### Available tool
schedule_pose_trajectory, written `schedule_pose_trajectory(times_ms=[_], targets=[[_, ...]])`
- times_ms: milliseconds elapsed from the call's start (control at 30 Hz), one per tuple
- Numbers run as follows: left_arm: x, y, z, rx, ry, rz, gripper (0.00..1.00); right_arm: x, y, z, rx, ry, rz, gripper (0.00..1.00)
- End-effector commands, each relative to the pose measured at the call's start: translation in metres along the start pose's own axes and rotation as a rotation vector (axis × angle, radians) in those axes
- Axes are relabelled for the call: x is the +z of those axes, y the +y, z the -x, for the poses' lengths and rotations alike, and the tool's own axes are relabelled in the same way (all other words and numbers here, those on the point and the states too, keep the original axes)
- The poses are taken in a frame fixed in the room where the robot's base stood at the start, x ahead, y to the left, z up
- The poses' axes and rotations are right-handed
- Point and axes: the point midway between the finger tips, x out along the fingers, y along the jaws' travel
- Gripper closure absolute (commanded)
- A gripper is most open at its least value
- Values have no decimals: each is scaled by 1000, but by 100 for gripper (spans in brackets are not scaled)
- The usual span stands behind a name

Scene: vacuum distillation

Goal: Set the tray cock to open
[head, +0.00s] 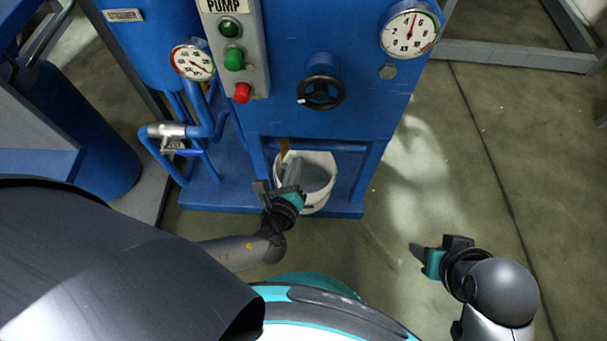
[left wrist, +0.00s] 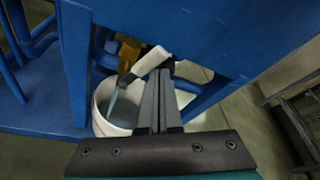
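The tray cock (head: 284,150) is a brass valve under the blue machine body, above a white bucket (head: 318,204). In the left wrist view the brass cock (left wrist: 128,56) has a white lever (left wrist: 152,60) slanting up to the right. A pale bluish streak (left wrist: 114,102) runs from the cock down into the bucket. My left gripper (head: 295,163) reaches over the bucket with its two fingers together. In the left wrist view its fingertips (left wrist: 162,72) end by the lever's lower right side; whether they touch it is unclear. My right gripper (head: 420,252) is away at the right, above the floor.
The blue frame surrounds the bucket's recess on both sides. A black handwheel (head: 321,93), a pump switch box (head: 237,50) and gauges (head: 193,62) are above. Blue pipes with a metal valve (head: 166,131) stand at left. Floor at right is clear.

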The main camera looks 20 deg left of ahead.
Motion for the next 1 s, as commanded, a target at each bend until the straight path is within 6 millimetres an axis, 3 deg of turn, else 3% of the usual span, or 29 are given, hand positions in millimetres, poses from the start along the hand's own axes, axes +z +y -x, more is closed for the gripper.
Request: schedule_pose_trajectory(times_ms=[133,1000], targets=[[7,4,1,-34,-4,95,100,0,0,0,0,2,0,50],[16,11,5,-30,-3,90,100,-1,0,2,-1,5,0,50]])
